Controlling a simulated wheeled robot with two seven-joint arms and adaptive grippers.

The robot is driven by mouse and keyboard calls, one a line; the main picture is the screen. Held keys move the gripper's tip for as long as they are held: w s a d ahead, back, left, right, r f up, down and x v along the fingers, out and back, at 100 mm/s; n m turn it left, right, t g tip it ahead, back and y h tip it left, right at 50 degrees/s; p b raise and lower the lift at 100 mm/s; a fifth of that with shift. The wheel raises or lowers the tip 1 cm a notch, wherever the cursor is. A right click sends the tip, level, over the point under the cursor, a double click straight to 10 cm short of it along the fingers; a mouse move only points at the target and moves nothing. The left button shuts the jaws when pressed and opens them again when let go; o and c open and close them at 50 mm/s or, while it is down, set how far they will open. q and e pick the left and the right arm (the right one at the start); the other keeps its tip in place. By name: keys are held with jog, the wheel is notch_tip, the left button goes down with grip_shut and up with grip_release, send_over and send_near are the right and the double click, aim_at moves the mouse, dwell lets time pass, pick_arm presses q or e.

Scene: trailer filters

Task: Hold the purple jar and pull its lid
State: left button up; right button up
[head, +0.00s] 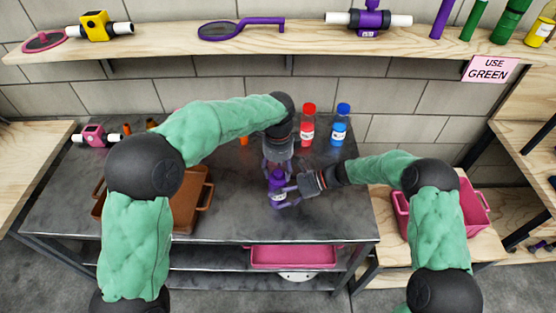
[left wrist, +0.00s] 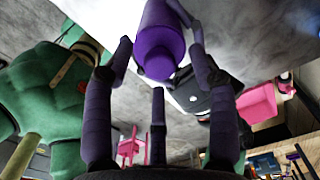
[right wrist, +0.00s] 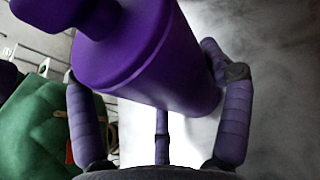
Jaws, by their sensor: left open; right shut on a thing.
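The purple jar (head: 277,199) stands on the dark metal table, with a pale label on its front. My right gripper (head: 287,191) is shut around its body from the right. The right wrist view shows the jar (right wrist: 155,60) large between the fingers, with its knobbed lid (right wrist: 92,18) toward the upper left. My left gripper (head: 277,166) is open and points down just above the jar. In the left wrist view the purple lid (left wrist: 160,42) lies between and beyond the spread fingers. I cannot tell whether any finger touches it.
A red bottle (head: 307,128) and a blue bottle (head: 341,128) stand behind, to the right. A brown tray (head: 205,190) lies left of the jar, partly behind my left arm. A pink bin (head: 474,208) is at right. The table front is clear.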

pick_arm(q)
jog(key=shift+f, duration=0.4)
grip_shut()
jog(key=shift+r, duration=0.55)
dwell(0.6)
jog(key=shift+r, duration=0.65)
